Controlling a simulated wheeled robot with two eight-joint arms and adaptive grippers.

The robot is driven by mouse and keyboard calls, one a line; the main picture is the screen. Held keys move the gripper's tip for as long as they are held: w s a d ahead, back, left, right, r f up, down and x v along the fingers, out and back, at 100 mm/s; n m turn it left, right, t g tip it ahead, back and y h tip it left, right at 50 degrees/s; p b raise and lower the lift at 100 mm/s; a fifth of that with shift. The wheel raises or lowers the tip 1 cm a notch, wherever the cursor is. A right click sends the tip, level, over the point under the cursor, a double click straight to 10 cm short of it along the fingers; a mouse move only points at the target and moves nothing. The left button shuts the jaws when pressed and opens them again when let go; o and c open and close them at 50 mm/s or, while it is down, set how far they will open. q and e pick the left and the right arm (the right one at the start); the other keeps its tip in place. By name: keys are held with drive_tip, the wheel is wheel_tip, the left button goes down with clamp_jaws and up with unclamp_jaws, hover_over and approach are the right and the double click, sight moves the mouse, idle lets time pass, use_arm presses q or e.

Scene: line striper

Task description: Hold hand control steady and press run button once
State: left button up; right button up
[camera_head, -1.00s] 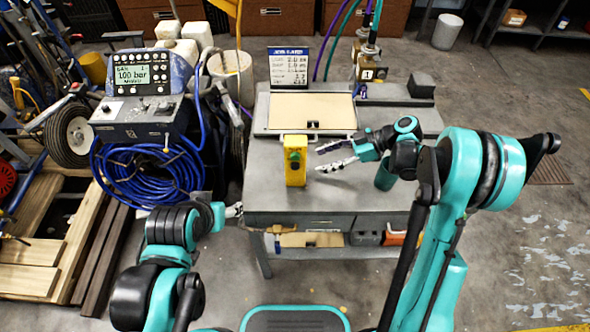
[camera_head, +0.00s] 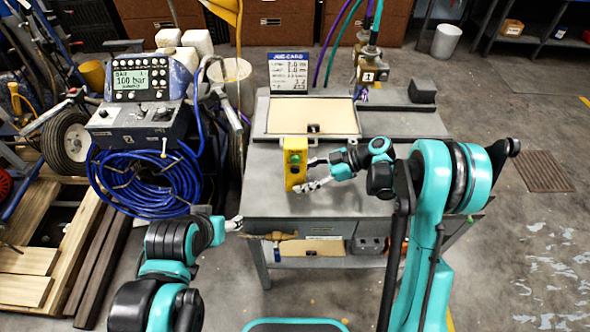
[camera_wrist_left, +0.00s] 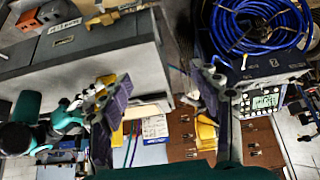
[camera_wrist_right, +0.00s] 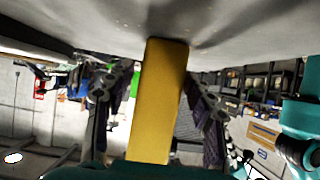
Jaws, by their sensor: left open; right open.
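The yellow hand control (camera_head: 296,172) stands upright on the grey workbench (camera_head: 262,200), with a green button (camera_head: 295,157) on its upper front face. My right gripper (camera_head: 312,174) is open at its right side, with the fingertips very close to it. In the right wrist view the yellow control (camera_wrist_right: 158,100) stands between the two open fingers; whether they touch it I cannot tell. My left gripper (camera_head: 236,224) is at the bench's front left edge, away from the control. In the left wrist view its fingers (camera_wrist_left: 160,90) are wide apart and empty.
A machine with a display panel (camera_head: 142,82) and coiled blue hose (camera_head: 150,180) stands left of the bench. A tan panel (camera_head: 310,114), a sign card (camera_head: 288,72) and a dark block (camera_head: 422,90) are at the bench's back. The bench front around the control is clear.

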use_arm(q)
drive_tip(key=shift+f, duration=0.35)
use_arm(e)
drive_tip(key=shift+a+f, duration=0.25)
drive_tip(key=shift+a, duration=0.35)
drive_tip(key=shift+c, duration=0.4)
drive_tip(key=c, duration=0.9)
use_arm(q)
drive_tip(key=shift+c, duration=1.2)
use_arm(e)
drive_tip(key=shift+c, duration=0.8)
use_arm(q)
clamp_jaws()
